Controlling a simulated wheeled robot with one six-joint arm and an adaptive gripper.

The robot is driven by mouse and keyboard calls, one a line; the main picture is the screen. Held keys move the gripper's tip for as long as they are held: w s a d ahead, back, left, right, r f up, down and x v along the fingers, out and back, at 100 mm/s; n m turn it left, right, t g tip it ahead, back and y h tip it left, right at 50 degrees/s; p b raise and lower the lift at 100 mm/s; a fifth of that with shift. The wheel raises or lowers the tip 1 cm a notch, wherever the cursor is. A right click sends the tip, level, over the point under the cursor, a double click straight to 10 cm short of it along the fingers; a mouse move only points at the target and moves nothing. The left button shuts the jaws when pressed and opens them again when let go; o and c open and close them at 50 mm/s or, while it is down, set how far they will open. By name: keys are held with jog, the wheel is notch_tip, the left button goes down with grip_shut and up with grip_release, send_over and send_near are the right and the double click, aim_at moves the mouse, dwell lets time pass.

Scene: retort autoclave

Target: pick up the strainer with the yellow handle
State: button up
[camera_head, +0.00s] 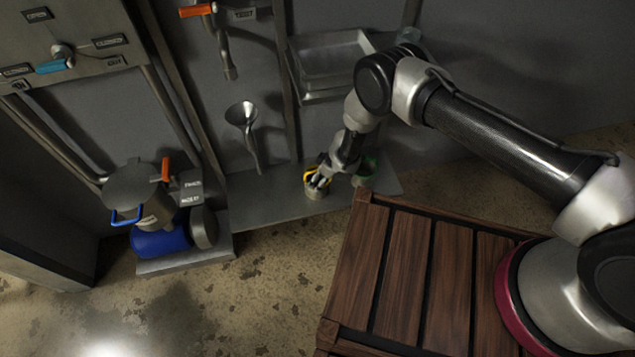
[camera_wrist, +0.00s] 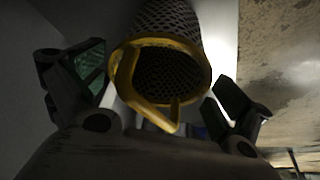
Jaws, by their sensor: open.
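The strainer (camera_wrist: 168,20) is a perforated metal cylinder with a yellow rim and a yellow handle (camera_wrist: 128,88). In the wrist view it lies between the two open fingers of my gripper (camera_wrist: 165,95), with a gap showing on the right side. In the head view the strainer (camera_head: 316,192) stands on the grey metal shelf (camera_head: 262,200), with its yellow handle on top. My gripper (camera_head: 322,180) is at its top, fingers apart. Whether a finger touches the strainer cannot be told. My fingers hide part of it in the head view.
A wooden slatted crate (camera_head: 405,270) is in front of the shelf.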

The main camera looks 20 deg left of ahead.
jog(key=shift+x, duration=1.1)
jog(key=c, duration=0.9)
